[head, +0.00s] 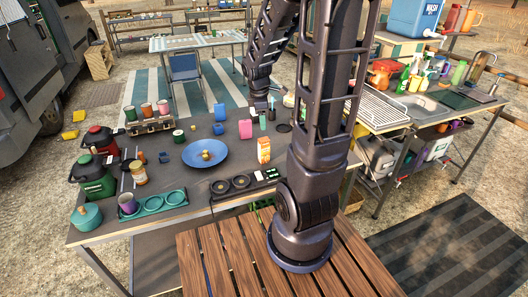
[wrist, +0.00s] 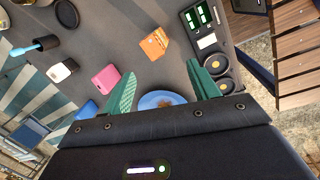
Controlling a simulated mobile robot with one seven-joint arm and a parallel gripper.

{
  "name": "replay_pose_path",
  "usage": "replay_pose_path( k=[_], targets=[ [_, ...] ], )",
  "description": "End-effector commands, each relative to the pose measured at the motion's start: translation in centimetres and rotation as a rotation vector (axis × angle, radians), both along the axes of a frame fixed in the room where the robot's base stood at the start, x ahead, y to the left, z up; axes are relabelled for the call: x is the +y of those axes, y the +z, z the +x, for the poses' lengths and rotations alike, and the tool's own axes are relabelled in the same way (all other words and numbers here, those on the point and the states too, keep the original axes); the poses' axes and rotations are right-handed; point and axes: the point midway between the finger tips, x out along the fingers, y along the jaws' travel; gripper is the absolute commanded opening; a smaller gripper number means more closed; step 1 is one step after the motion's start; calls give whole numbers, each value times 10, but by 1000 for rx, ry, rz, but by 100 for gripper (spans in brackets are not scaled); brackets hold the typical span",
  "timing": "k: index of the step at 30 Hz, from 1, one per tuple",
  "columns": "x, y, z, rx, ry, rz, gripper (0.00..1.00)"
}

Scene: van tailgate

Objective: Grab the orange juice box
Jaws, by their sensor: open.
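The orange juice box (head: 264,150) stands on the dark table, right of a blue bowl. In the wrist view the orange box (wrist: 155,44) lies ahead of my gripper (wrist: 160,88), beyond the fingertips and roughly between their lines. The two green fingers are spread apart with nothing held between them. In the head view my gripper is largely hidden by my arm; its end hangs above the table's back part, behind the juice box.
The blue bowl (head: 206,154) with yellowish items is near the box. A pink box (head: 245,129) and blue container (head: 220,112) stand behind it. A dark tray with round pieces (head: 240,184) lies in front. Cups and kettles fill the left side.

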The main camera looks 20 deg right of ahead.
Motion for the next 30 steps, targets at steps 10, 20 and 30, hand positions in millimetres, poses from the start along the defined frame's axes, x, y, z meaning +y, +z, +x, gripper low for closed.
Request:
replay_pose_path(
  k=[10, 20, 30],
  targets=[
    [-6, -61, 25, 121, 330, -43, 60],
    [-10, -88, 27, 141, 381, -47, 60],
    [-14, -122, 28, 138, 380, -48, 60]
  ],
)
